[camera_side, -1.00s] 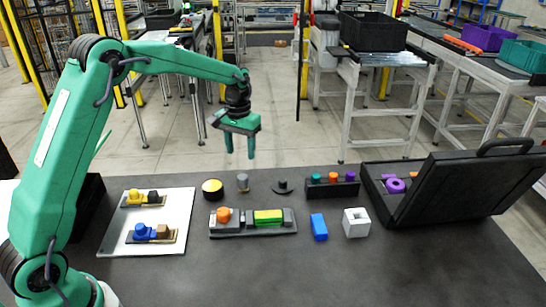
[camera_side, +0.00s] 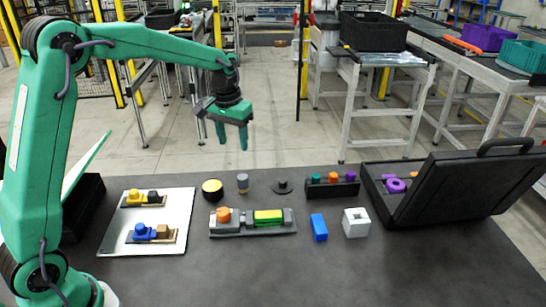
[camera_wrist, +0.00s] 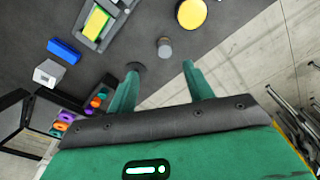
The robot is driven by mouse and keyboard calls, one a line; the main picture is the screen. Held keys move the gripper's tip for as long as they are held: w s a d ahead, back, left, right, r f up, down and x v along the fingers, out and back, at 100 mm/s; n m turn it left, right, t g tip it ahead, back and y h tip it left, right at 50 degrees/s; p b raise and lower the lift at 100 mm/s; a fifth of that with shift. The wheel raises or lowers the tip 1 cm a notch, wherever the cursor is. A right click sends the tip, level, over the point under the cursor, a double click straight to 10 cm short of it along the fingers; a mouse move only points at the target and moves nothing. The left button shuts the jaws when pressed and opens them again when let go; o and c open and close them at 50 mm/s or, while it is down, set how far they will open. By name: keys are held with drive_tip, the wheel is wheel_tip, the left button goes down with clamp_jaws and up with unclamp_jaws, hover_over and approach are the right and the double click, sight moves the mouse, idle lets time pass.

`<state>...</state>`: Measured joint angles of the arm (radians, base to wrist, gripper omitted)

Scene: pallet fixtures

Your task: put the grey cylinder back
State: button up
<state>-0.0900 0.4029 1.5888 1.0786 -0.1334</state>
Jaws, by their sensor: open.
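The grey cylinder (camera_side: 242,184) stands upright on the dark table, just right of a yellow-topped round piece. It also shows in the wrist view (camera_wrist: 164,48), ahead of the fingers. My gripper (camera_side: 232,143) is open and empty, held in the air above the table's back side, higher than the cylinder. In the wrist view my gripper's fingers (camera_wrist: 160,72) are spread apart with nothing between them. A black rack (camera_side: 347,190) holds teal, orange and purple pegs to the right.
A black round piece (camera_side: 283,187) sits between the cylinder and rack. A grey fixture (camera_side: 228,232) with orange and yellow-green parts lies in front. A blue block (camera_side: 319,227), a white hollow cube (camera_side: 356,223), an open black case (camera_side: 450,190) and a white board (camera_side: 118,240) stand around. The front table is clear.

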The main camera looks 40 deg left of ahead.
drive_tip(key=s+d+r+m+t, duration=0.1)
drive_tip(key=s+r, duration=0.1)
drive_tip(key=s, duration=0.7)
drive_tip(key=s+d+r+t, duration=0.2)
drive_tip(key=s, duration=0.7)
drive_tip(key=s+d+r+m+t, duration=0.1)
drive_tip(key=s+r, duration=0.2)
drive_tip(key=s, duration=0.6)
drive_tip(key=shift+d+m+t, duration=0.25)
drive_tip(key=shift+m+t, duration=0.05)
drive_tip(key=shift+t, duration=0.1)
